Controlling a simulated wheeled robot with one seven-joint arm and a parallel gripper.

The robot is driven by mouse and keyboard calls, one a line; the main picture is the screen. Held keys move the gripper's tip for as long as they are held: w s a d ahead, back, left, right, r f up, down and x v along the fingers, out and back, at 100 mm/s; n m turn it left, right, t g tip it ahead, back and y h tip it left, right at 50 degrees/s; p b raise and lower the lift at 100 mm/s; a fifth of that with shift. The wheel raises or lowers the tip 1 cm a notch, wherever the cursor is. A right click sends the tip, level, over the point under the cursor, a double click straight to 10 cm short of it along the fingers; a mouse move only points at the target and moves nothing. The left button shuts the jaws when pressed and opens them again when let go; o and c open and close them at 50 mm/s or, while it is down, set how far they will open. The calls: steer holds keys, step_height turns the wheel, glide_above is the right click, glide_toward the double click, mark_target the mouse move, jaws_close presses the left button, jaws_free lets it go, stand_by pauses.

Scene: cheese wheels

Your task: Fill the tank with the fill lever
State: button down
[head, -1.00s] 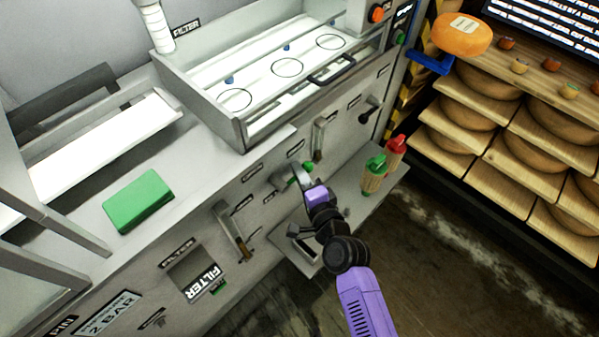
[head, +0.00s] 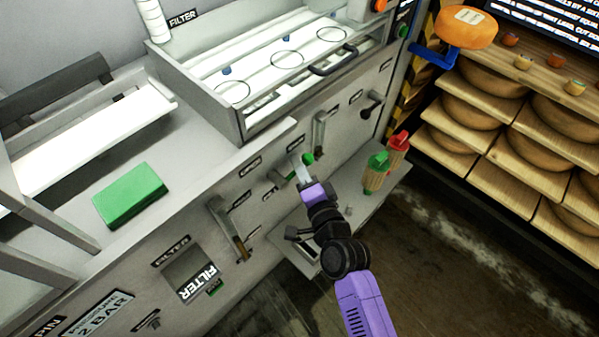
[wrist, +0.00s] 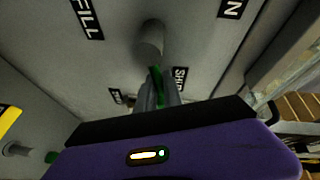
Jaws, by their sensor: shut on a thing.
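The fill lever shows its grey pivot (head: 281,177) and green grip (head: 308,158) on the front panel of the grey machine. My gripper (head: 303,171) is at this lever, its fingers around the lever's handle. In the wrist view, a grey stub (wrist: 152,40) sticks out of the panel and the green grip (wrist: 157,88) shows between the fingers. A FILL label (wrist: 85,17) is above left of it, and a label partly hidden, seeming to read SHUT (wrist: 180,78), is below right. An open-topped tank (head: 240,127) with circles on its white inside stands above. I cannot tell its liquid level.
Other levers (head: 228,232) (head: 319,130) are on the panel either side. A shelf below holds green-topped (head: 375,172) and red-topped (head: 398,150) bottles near my gripper. A green block (head: 130,196) lies on the counter. Cheese racks (head: 500,150) stand at right.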

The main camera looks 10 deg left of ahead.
steer(key=n+b, duration=0.1)
steer(key=b, duration=0.2)
steer(key=r+n+t+b, duration=0.1)
steer(key=n+b, duration=0.1)
steer(key=b, duration=0.1)
steer(key=s+n+t+y+b, duration=0.1)
steer(key=b, duration=0.2)
steer(key=shift+a+r+n+b, duration=0.2)
steer(key=shift+a+n+b, duration=0.1)
steer(key=shift+a+n, duration=0.1)
steer(key=n+b, duration=0.1)
steer(key=b, duration=0.1)
steer(key=r+n+b, duration=0.1)
steer(key=b, duration=0.1)
steer(key=shift+s+a+r+y, duration=0.15)
steer(key=shift+s+y, duration=0.1)
steer(key=shift+y, duration=0.05)
steer(key=shift+r, duration=0.1)
steer(key=c, duration=1.5)
jaws_free()
steer(key=b+v, duration=0.2)
steer(key=v, duration=0.5)
steer(key=shift+s, duration=0.4)
